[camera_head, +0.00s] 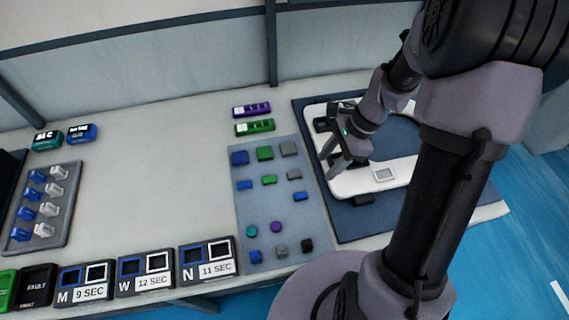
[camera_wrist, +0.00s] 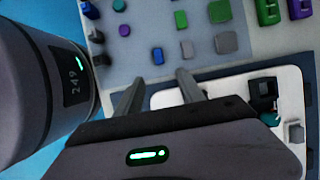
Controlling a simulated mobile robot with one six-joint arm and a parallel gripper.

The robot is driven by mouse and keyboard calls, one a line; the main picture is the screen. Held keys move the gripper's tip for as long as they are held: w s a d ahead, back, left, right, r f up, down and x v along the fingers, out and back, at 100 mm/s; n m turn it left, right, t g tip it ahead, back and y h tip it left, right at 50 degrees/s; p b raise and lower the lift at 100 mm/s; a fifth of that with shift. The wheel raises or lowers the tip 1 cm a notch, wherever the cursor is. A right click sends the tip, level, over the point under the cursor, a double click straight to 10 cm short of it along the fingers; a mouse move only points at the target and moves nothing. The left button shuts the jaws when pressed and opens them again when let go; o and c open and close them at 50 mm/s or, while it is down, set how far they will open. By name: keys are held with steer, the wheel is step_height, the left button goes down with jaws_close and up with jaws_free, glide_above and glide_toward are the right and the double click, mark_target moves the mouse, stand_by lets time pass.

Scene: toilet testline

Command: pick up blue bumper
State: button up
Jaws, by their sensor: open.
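Several blue pieces lie on the grey-blue mat (camera_head: 279,222); I cannot tell for sure which is the bumper. A small blue piece (camera_head: 300,196) is at the mat's right side, and it also shows in the wrist view (camera_wrist: 157,56), just beyond my fingertips. Other blue pieces are a larger block (camera_head: 240,157), a small flat piece (camera_head: 244,184) and a cube (camera_head: 254,257). My gripper (camera_head: 328,162) is open and empty, by the mat's right edge. In the wrist view its two fingers (camera_wrist: 161,78) are apart, pointing toward the mat.
Green, grey, teal, purple and black pieces share the mat. A white toilet-shaped board (camera_head: 350,183) lies on a dark base under my gripper. Labelled timer trays (camera_head: 147,272) line the front edge. A grey tray (camera_head: 40,207) is at left. The table's middle is clear.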

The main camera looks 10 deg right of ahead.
steer(key=b, duration=0.3)
glide_toward(302, 195)
step_height(302, 195, down, 2)
steer(key=shift+a, duration=0.1)
steer(key=b+x, duration=0.2)
steer(key=x, duration=0.1)
steer(key=b+x, duration=0.1)
steer(key=x, duration=0.2)
steer(key=shift+a+f+b, duration=0.1)
steer(key=shift+a+b, duration=0.25)
steer(key=shift+b, duration=0.05)
steer(key=shift+c, duration=0.3)
jaws_close()
